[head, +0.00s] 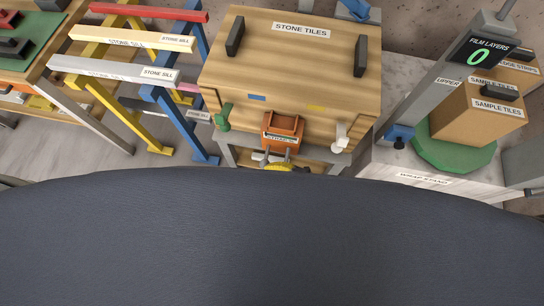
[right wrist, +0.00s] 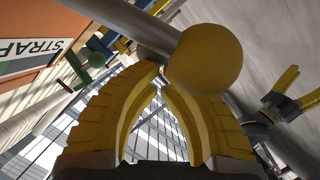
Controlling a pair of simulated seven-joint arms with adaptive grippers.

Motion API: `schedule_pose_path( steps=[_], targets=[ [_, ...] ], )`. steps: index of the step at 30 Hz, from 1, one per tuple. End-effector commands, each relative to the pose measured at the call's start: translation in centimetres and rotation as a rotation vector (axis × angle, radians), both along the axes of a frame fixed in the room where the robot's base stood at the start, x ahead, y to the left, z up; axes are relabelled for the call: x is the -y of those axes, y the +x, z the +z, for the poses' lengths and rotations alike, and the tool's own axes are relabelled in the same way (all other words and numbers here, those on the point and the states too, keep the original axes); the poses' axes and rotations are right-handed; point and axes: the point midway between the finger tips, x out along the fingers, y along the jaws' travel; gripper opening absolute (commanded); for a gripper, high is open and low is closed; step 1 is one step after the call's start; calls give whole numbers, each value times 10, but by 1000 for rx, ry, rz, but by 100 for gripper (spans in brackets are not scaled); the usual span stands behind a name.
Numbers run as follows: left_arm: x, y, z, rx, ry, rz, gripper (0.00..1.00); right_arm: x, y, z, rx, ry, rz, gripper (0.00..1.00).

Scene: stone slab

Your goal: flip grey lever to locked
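A pale grey lever (head: 340,138) is on the front right of the wooden stone tiles crate (head: 300,75). Its locked or unlocked state cannot be read. In the right wrist view my right gripper (right wrist: 155,82) has its yellow fingers converging with the tips together, partly behind a yellow ball (right wrist: 205,58) on a grey rod. I cannot tell whether this rod belongs to the lever. What looks like my left gripper (right wrist: 290,92) is at the right of that view, its yellow fingers apart and empty.
A green lever (head: 222,117) is on the crate's front left. An orange straps box (head: 283,125) hangs between the levers. Sill racks (head: 120,72) stand left. A wrap stand with a green turntable (head: 455,153) and sample tiles box stands right. A dark rounded surface (head: 270,235) fills the foreground.

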Motion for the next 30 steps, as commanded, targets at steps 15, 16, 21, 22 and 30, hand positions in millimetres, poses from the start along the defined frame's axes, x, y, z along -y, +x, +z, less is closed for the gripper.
schedule_pose_path(
  steps=[15,16,21,22,30],
  targets=[
    [0,-1,0,-1,0,0,74,-1,-1,-12,60,-7,1,0],
    [0,-1,0,-1,0,0,74,0,-1,-12,59,-8,1,0],
    [0,-1,0,-1,0,0,74,1,-1,-15,60,-9,-4,0],
    [0,-1,0,-1,0,0,74,1,-1,-16,60,-8,-5,0],
    [0,-1,0,-1,-1,0,74,2,-1,-17,60,-7,-7,0]
  ],
)
